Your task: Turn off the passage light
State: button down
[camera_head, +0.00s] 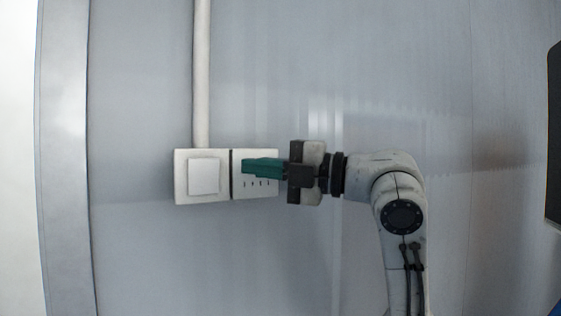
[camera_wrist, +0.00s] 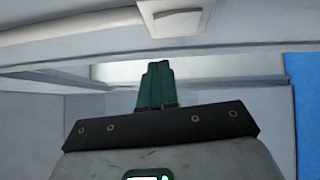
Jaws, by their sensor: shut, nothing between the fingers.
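A white light switch (camera_head: 204,177) with one large square rocker is on the grey wall, left of a white socket plate. My gripper (camera_head: 247,166) reaches in from the right, its green fingers closed together and empty. In the head view the fingers overlap the upper part of the socket plate, with the tips just right of the switch. I cannot tell whether they touch anything. The closed fingers (camera_wrist: 157,66) also show in the wrist view. The switch rocker is fully visible in the head view; whether it is pressed in cannot be told.
The socket plate (camera_head: 256,189) sits right beside the switch, partly hidden by my fingers. A white conduit (camera_head: 201,75) runs up the wall from the switch. A pale vertical frame (camera_head: 64,150) stands at the left. A dark object (camera_head: 554,140) is at the right edge.

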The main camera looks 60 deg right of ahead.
aim_at(213, 159)
jog(key=shift+w+d+r+p, duration=0.1)
jog(key=shift+w+d+p, duration=0.25)
jog(key=shift+w, duration=0.8)
jog(key=shift+w+d+r+p, duration=0.15)
jog(key=shift+w+p, duration=0.25)
jog(key=shift+w, duration=0.75)
jog(key=shift+w+d+r+p, duration=0.1)
jog(key=shift+w+d+p, duration=0.25)
jog(key=shift+w, duration=0.8)
jog(key=shift+a, duration=0.1)
jog(key=shift+w+r+p, duration=0.15)
jog(key=shift+r+p, duration=0.15)
jog(key=shift+p, duration=0.05)
jog(key=shift+f, duration=0.2)
